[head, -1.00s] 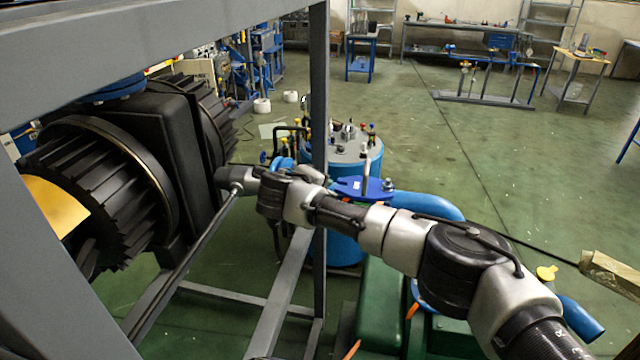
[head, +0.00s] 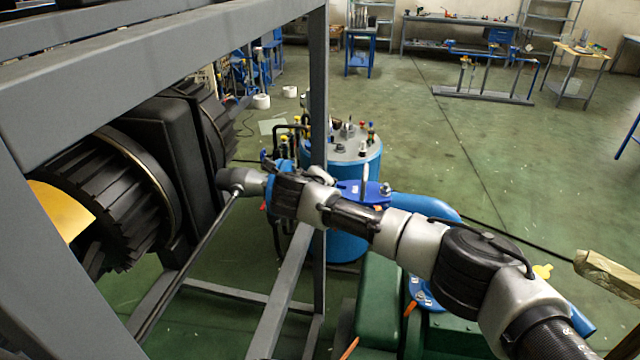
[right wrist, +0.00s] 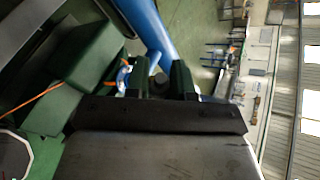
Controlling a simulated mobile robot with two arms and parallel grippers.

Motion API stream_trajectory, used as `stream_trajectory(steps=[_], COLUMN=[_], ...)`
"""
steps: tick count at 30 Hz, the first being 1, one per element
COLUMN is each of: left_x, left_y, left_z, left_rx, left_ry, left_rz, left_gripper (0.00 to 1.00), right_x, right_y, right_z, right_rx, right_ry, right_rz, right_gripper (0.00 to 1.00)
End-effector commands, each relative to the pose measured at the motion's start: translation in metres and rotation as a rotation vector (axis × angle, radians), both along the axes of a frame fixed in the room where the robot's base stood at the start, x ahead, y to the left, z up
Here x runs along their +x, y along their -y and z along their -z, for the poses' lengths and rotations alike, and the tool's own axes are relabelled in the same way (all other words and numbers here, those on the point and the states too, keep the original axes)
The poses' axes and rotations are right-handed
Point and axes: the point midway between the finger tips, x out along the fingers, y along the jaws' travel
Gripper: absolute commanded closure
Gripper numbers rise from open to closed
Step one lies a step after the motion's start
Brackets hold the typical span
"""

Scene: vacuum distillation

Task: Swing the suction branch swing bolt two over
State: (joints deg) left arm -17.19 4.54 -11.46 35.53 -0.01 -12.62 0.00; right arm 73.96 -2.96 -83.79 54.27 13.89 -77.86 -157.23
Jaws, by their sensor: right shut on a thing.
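In the right wrist view my right gripper (right wrist: 157,85) has its two dark fingers on either side of a dark, round-ended piece, the swing bolt (right wrist: 158,86). Its shape is hard to make out in the shadow. A blue pipe (right wrist: 147,32) runs just beyond the fingers. Behind the arm are a blue flange (head: 352,186) with an upright pale pin (head: 365,176) and a curved blue pipe (head: 428,206). My left gripper is not in view.
A grey frame post (head: 319,100) stands close to my right arm's forward links. A black ribbed machine (head: 110,195) fills the left. A blue tank (head: 347,245) and a green machine body (head: 380,300) stand behind and below the arm.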

Motion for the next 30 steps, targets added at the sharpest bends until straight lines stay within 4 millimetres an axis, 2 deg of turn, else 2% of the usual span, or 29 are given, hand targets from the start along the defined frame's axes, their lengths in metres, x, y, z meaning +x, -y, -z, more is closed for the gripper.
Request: stream_trajectory(steps=[1, 11, 12, 13, 25, 30], left_x=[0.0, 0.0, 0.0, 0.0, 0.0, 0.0], left_y=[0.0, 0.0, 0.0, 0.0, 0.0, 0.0], left_z=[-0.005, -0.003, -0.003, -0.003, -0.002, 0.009], left_rx=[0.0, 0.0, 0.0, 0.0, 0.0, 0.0], left_ry=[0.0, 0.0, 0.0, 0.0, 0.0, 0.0], left_rz=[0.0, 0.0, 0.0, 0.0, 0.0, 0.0], left_gripper=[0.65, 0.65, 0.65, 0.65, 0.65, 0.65], right_x=[-0.001, 0.0, 0.0, 0.0, 0.0, 0.001], right_y=[0.001, 0.001, 0.002, 0.002, 0.002, -0.002], right_z=[-0.003, -0.002, -0.002, -0.002, -0.002, 0.005], right_rx=[0.028, 0.048, 0.048, 0.048, 0.043, -0.036], right_ry=[0.004, 0.011, 0.011, 0.011, 0.011, -0.002], right_rz=[-0.001, 0.001, 0.001, 0.001, 0.001, 0.001], right_gripper=[1.0, 1.0, 0.71, 0.67, 0.67, 0.67])
